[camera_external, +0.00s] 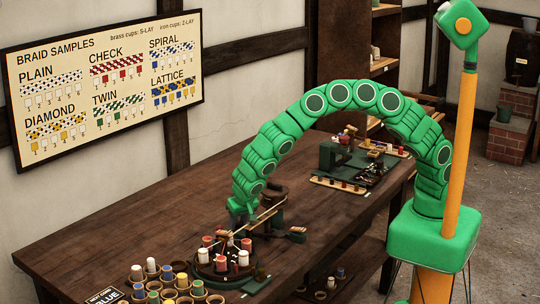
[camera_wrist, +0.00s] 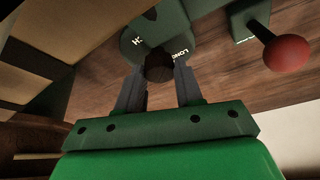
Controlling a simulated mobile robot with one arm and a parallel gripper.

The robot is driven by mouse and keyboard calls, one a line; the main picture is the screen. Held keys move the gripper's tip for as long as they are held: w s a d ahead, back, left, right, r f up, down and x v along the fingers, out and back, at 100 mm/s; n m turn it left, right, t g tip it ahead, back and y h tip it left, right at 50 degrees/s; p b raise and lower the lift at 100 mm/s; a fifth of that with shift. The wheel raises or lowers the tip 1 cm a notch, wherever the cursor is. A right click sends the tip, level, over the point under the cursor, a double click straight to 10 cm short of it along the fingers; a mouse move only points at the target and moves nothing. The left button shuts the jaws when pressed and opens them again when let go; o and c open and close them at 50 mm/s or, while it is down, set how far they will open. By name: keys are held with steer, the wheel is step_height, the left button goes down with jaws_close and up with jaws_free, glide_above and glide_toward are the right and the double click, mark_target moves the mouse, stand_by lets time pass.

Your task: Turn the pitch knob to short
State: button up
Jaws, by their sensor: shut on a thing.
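In the wrist view, my gripper (camera_wrist: 160,85) has its two dark fingers on either side of a dark round knob (camera_wrist: 160,67) and is shut on it. The knob sits on a green dial plate (camera_wrist: 160,38) with white lettering; "LONG" shows in part beside the knob, and other letters are cut off or hidden. I cannot tell where the knob points. In the external view, my gripper (camera_external: 240,212) reaches down to the braiding machine on the bench, and the knob is hidden there.
A red ball-ended lever (camera_wrist: 287,54) stands right of the dial. In the external view, a carrier plate (camera_external: 222,275) with bobbins stands in front of my gripper. Several loose bobbins in cups (camera_external: 168,280) are left of it. The bench's left part (camera_external: 110,225) is clear.

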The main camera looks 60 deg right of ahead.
steer(key=shift+c, duration=0.6)
steer(key=shift+m, duration=0.3)
steer(key=shift+a+m+h, duration=0.15)
steer(key=shift+m+h, duration=0.45)
steer(key=shift+m, duration=0.4)
steer(key=m+g, duration=0.1)
steer(key=m, duration=0.2)
steer(key=m+g+h, duration=0.1)
steer(key=m, duration=0.2)
steer(key=shift+w, duration=0.1)
steer(key=o, duration=1)
steer(key=shift+o, duration=0.2)
